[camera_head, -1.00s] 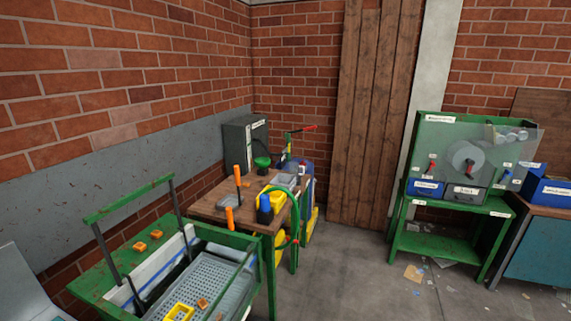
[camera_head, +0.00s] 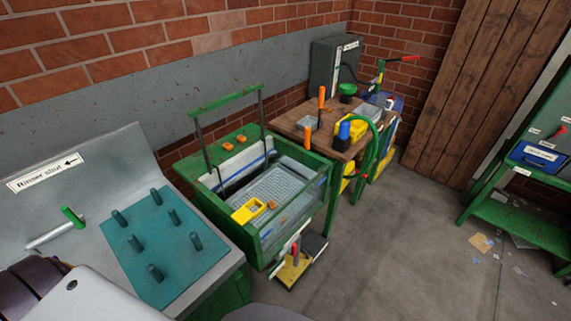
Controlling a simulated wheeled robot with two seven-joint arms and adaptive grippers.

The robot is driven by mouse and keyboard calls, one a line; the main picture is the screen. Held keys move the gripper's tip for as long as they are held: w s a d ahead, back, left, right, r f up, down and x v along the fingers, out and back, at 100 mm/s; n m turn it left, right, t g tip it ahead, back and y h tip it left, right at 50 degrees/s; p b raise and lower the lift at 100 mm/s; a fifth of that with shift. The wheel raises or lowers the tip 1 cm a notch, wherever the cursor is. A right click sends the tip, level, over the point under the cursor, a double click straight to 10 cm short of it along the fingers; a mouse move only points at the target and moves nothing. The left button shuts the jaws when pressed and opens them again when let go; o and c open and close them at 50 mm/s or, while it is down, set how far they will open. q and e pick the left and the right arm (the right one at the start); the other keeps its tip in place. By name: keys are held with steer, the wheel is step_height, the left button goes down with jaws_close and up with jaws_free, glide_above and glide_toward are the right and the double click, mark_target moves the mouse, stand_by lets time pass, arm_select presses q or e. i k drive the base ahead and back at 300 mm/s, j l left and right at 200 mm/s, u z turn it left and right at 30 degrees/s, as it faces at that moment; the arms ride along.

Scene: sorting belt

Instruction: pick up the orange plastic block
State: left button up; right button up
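Two small orange pieces, one (camera_head: 228,146) beside the other (camera_head: 241,139), lie on the green ledge at the back of a green-framed sorting station. An orange-brown piece (camera_head: 271,204) lies on the perforated grey tray (camera_head: 283,184), near a yellow open holder (camera_head: 249,211). I cannot tell at this size which of these is the orange plastic block. Neither of my grippers is in view, and nothing is seen touching these pieces.
A grey sink unit with a teal pegged mat (camera_head: 150,240) stands at the left. A wooden workbench (camera_head: 296,120) with upright orange-handled tools stands behind the station.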

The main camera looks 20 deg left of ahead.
mark_target(227, 146)
steer(key=u, duration=1.25)
steer(key=i+l, duration=0.15)
steer(key=l, duration=0.25)
steer(key=i+l, duration=0.1)
steer(key=l, duration=0.25)
steer(key=i+l+z, duration=0.1)
steer(key=l, duration=0.3)
steer(key=i+l, duration=0.2)
steer(key=l, duration=0.15)
steer(key=i+l, duration=0.15)
steer(key=l, duration=0.25)
steer(key=i+l+z, duration=0.1)
steer(key=l, duration=0.25)
